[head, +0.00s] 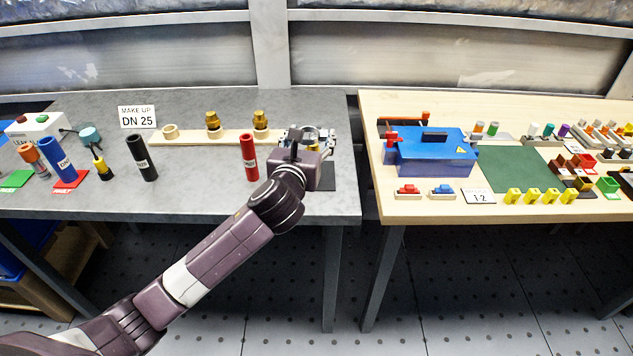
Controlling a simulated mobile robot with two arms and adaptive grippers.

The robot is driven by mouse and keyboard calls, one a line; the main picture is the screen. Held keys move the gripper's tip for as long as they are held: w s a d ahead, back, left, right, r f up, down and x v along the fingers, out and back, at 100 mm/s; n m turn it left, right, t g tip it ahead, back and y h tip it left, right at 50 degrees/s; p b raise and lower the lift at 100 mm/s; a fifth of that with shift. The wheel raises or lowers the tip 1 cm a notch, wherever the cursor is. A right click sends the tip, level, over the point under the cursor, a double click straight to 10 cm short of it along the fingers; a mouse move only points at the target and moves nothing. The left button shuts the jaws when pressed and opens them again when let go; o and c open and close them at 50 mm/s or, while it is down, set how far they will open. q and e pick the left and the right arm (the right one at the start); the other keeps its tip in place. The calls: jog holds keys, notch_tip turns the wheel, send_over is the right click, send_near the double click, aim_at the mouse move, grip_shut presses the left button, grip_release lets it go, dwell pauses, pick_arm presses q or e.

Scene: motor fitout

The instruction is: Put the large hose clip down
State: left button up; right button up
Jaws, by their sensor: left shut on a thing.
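My left gripper (309,142) is at the right end of the grey bench, over a dark mat (323,177). It is shut on what looks like the large hose clip (312,132), a silvery metal ring that shows just beyond the fingers. The gripper body and wrist hide part of the clip and of the mat. I cannot tell whether the clip touches the bench or another thing there. My right gripper is not in view.
A red hose (249,158) stands just left of the gripper, and a black hose (142,158) further left. Behind is a wooden strip (190,138) with brass fittings. A gap separates the grey bench (215,195) from the wooden table (425,208) with a blue box (434,152).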

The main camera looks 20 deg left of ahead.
pick_arm(q)
notch_tip(320, 180, down, 8)
jog(key=shift+s+d+f+b, duration=0.1)
jog(key=shift+b, duration=0.45)
jog(key=shift+f, duration=0.5)
notch_tip(320, 180, down, 4)
jog(key=shift+f+b, duration=0.1)
jog(key=shift+b, duration=0.5)
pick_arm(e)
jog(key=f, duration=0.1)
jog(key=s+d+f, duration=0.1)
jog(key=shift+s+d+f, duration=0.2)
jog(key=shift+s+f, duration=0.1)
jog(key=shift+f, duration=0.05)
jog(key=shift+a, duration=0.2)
pick_arm(q)
jog(key=o, duration=1)
jog(key=shift+f, duration=0.1)
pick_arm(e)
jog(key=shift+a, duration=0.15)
